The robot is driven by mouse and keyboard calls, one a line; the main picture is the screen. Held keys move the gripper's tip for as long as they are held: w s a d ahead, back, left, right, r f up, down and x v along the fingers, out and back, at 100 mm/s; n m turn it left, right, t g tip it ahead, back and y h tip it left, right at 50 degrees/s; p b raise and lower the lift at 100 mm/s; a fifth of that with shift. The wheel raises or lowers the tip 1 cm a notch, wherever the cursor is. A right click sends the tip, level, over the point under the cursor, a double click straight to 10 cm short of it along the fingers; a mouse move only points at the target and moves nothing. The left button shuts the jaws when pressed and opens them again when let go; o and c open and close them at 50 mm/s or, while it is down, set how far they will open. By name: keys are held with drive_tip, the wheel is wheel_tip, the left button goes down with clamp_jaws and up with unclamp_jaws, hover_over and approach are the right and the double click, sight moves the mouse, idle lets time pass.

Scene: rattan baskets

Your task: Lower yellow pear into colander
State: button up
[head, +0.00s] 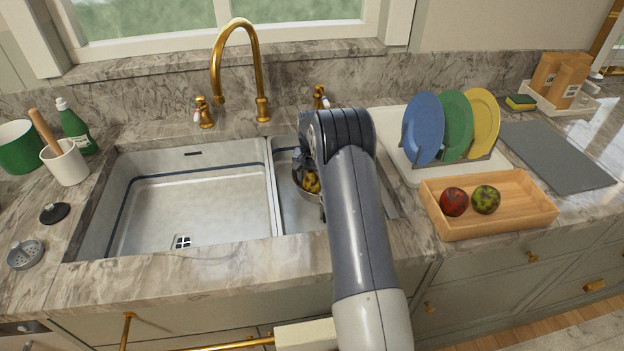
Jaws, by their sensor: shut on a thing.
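The yellow pear (311,182) shows brownish-yellow in the right, smaller sink basin, just left of my forearm. My gripper (305,172) is mostly hidden behind my arm; a dark part of it shows right above the pear, and it is shut on the pear. The metal colander (301,190) is in the same basin, with only its left rim and part of its wall in view. The pear appears at or within the colander's rim; whether it touches the bottom cannot be told.
A wooden tray (525,213) with a red fruit (454,202) and a green-red fruit (486,199) stands on the right counter. A rack holds blue, green and yellow plates (423,128) behind it. The brass faucet (262,85) rises behind the empty large basin (200,205).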

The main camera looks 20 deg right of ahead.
drive_tip(key=o, duration=1.1)
wheel_tip(320, 180, up, 11)
drive_tip(key=shift+f+b, duration=0.1)
drive_tip(key=shift+b, duration=0.35)
wheel_tip(320, 180, down, 11)
drive_tip(key=shift+r+p, duration=0.2)
drive_tip(key=shift+p, duration=0.4)
drive_tip(key=shift+r, duration=0.25)
